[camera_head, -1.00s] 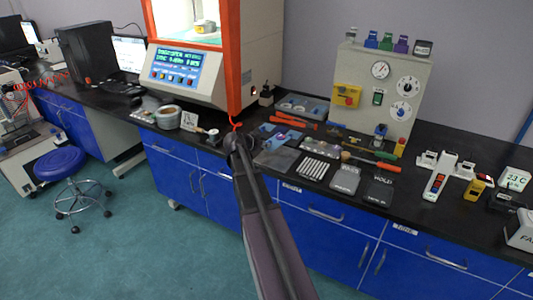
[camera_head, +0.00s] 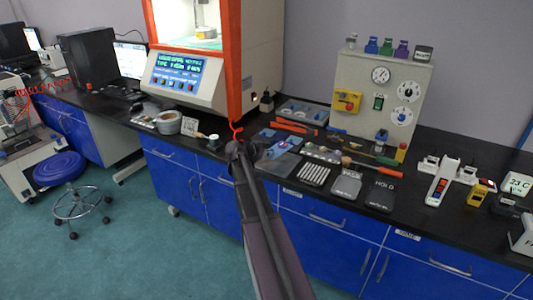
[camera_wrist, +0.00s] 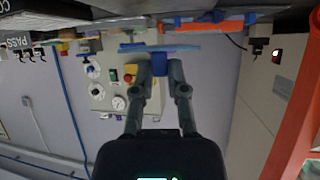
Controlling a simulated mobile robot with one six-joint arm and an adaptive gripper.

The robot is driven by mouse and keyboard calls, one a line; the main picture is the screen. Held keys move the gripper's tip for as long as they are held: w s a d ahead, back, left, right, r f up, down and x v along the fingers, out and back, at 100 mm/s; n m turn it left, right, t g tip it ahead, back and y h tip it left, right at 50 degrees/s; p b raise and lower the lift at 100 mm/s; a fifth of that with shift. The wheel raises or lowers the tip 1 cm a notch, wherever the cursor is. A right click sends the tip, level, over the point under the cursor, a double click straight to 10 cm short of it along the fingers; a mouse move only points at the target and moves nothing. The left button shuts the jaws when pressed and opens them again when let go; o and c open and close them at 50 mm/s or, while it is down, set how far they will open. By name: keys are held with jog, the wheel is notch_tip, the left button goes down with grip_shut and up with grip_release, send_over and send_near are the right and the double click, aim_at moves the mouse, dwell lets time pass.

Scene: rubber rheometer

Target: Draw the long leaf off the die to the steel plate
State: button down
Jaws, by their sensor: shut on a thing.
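In the wrist view, my gripper (camera_wrist: 168,62) is shut on a blue piece between its fingertips. A thin, long blue strip (camera_wrist: 135,47) runs crosswise at the fingertips and looks like the long leaf. In the head view, my fingertips are hidden behind my arm's end, near the bench's front edge. A dark grey flat plate (camera_head: 283,166), likely the steel plate, lies on the bench just right of my arm. A blue flat piece (camera_head: 281,146) lies behind it.
The orange-framed rheometer (camera_head: 235,70) stands behind my arm. Orange-handled tools (camera_head: 295,127), a row of metal bars (camera_head: 314,174) and dark slabs (camera_head: 380,194) crowd the bench to the right. A grey control box (camera_head: 372,95) with dials stands at the back.

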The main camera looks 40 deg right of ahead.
aim_at(266, 169)
jog(key=shift+f+b, duration=2.35)
jog(key=shift+f, duration=0.15)
jog(key=c, duration=0.6)
grip_release()
jog(key=shift+a, duration=0.1)
jog(key=shift+s+d+r+p+v, duration=0.15)
jog(key=shift+p+v, duration=0.5)
jog(key=shift+v, duration=0.5)
jog(key=shift+s+d+r+p+v, duration=0.1)
jog(key=shift+s+p+v, duration=0.1)
jog(key=shift+p+v, duration=0.75)
jog(key=shift+s+d+r+p+v, duration=0.15)
jog(key=shift+p+v, duration=0.2)
jog(key=shift+v, duration=1.05)
jog(key=shift+a+f, duration=0.1)
jog(key=shift+a, duration=0.05)
